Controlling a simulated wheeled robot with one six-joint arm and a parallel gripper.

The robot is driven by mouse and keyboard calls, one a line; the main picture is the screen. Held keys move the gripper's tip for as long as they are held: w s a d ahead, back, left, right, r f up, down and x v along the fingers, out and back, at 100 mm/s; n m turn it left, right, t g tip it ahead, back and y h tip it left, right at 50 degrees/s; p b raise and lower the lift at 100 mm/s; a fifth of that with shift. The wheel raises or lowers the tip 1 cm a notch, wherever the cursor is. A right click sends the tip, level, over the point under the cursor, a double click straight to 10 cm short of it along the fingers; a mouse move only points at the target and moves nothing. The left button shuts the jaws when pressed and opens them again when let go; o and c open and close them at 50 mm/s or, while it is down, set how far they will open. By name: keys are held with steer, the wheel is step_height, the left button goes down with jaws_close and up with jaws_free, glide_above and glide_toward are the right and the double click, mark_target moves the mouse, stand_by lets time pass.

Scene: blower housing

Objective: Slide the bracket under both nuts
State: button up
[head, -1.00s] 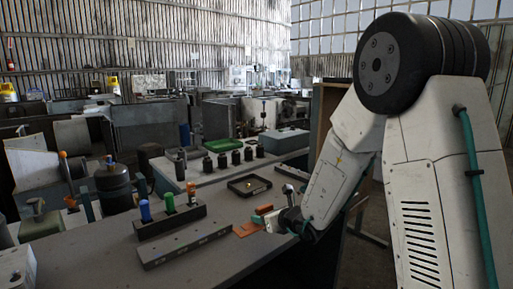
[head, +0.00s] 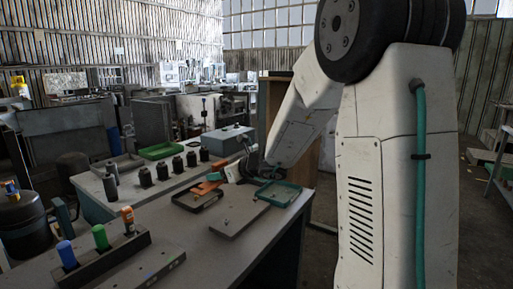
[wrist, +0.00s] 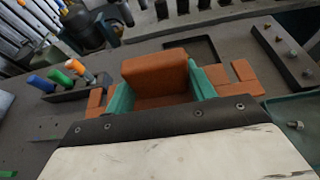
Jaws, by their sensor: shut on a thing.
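The orange bracket (wrist: 155,75) is clamped between the teal fingers of my gripper (wrist: 153,92) in the wrist view. Orange parts show outside both fingers. In the head view my gripper (head: 233,171) holds the bracket (head: 207,187) over or just behind the black tray, at a height I cannot judge. A grey plate (head: 238,216) lies in front, with small fasteners on it. In the wrist view it seems to be the dark bar (wrist: 272,45) at upper right, carrying several nuts or bolts (wrist: 292,54). The bracket appears apart from these. Its underside is hidden.
A black tray (head: 180,203) lies left of the plate and a green tray (head: 288,202) right of it. A loose bolt (wrist: 296,125) lies in the green tray. A rack (head: 125,249) with coloured handles stands at the left.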

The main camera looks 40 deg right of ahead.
step_height(320, 180, up, 8)
glide_above(252, 218)
steer(key=s+d, duration=0.1)
steer(key=s, duration=0.1)
steer(key=f, duration=0.7)
steer(key=w+f, duration=0.1)
steer(key=f, duration=0.7)
steer(key=w+f, duration=0.1)
steer(key=f, duration=0.6)
steer(key=shift+a+f, duration=0.25)
steer(key=shift+a, duration=0.1)
steer(key=shift+f, duration=0.15)
steer(key=shift+s+f, duration=0.15)
steer(key=shift+f, duration=0.15)
steer(key=shift+f, duration=0.1)
steer(key=shift+w, duration=0.2)
